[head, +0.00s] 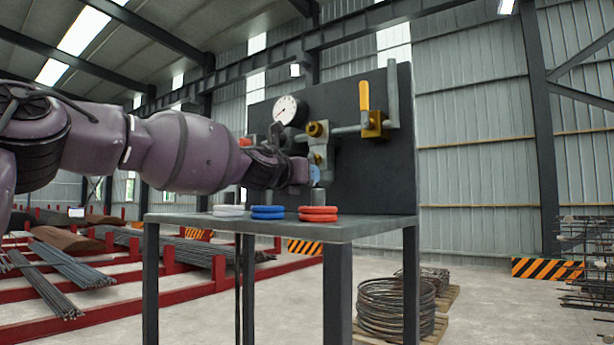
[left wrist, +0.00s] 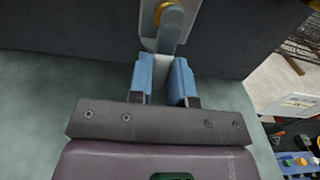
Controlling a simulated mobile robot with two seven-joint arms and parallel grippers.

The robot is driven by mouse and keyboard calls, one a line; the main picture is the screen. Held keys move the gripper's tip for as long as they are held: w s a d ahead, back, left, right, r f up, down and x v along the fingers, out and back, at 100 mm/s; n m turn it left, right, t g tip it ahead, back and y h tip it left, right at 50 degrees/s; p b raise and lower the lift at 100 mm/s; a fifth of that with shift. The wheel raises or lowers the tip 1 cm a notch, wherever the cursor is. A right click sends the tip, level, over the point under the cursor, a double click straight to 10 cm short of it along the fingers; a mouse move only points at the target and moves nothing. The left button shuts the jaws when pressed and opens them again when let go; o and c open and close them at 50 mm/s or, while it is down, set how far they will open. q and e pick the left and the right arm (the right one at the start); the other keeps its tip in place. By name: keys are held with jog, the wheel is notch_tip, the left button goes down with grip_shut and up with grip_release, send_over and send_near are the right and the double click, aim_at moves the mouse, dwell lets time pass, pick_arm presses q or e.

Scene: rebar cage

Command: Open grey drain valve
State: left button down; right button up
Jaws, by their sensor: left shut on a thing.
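My left gripper (head: 314,175) reaches in from the left to the pipework on the dark panel, just above the table. In the left wrist view, its two blue fingers (left wrist: 167,72) are shut on the grey drain valve's lever (left wrist: 170,40), which runs from between them up towards a yellow-brass part. In the head view the arm and fingers hide most of the lever. Brass fittings (head: 317,157) show just above the gripper, and a short grey cylinder (head: 318,197) shows below it. My right gripper is in neither view.
A yellow-handled valve (head: 365,96) stands upright on the pipe to the right, with a round gauge (head: 287,110) above the gripper. White (head: 228,211), blue (head: 268,212) and red rings (head: 318,213) lie along the table's front edge (head: 300,229). The dark panel (head: 400,185) stands behind.

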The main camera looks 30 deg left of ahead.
pick_arm(q)
jog(key=c, duration=1)
grip_release()
jog(key=shift+c, duration=0.2)
